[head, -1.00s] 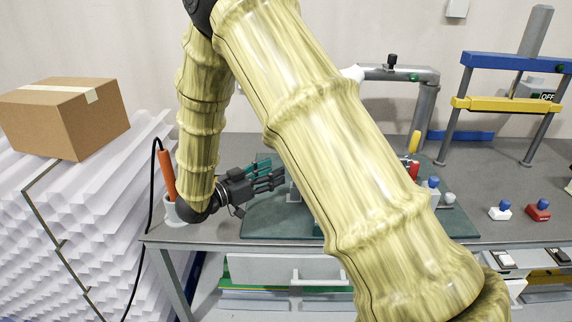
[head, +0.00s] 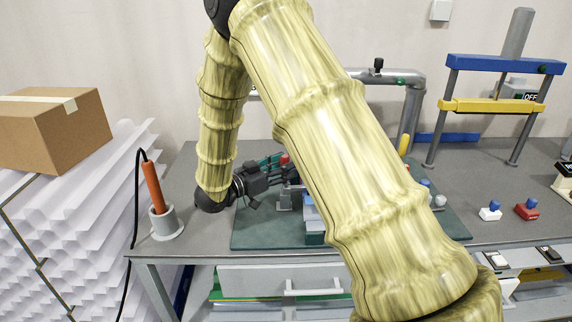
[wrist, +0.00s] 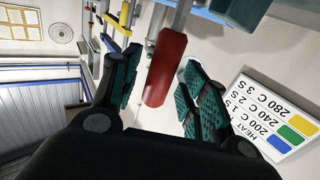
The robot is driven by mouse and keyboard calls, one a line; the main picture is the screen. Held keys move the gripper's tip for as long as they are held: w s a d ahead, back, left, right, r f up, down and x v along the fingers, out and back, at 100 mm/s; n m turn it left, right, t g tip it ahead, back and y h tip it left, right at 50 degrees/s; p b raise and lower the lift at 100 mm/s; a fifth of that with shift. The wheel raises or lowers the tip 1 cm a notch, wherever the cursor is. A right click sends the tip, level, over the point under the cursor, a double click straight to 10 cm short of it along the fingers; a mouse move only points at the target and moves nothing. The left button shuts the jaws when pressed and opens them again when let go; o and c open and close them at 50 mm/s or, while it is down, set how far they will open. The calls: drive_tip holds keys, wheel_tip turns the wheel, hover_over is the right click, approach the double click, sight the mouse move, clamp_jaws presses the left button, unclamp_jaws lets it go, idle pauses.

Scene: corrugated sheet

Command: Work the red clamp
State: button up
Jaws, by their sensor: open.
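The red clamp's handle (wrist: 165,70) hangs between my fingers in the wrist view, with a metal bar at its upper end. In the head view a small bit of red (head: 285,159) shows at my fingertips, and most of the clamp is hidden behind my arm. My gripper (head: 274,172) is level, pointing right, over the dark green mat on the bench. In the wrist view my gripper (wrist: 160,62) is open, one finger on each side of the red handle. I see a gap on the right side; contact on the left cannot be told.
An orange tool in a grey holder (head: 166,224) stands at the bench's left. A blue and yellow press frame (head: 490,107) stands at the back right. White (head: 490,213) and red (head: 527,210) blocks with blue tops sit right.

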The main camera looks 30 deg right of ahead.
drive_tip(key=shift+d, duration=0.55)
clamp_jaws()
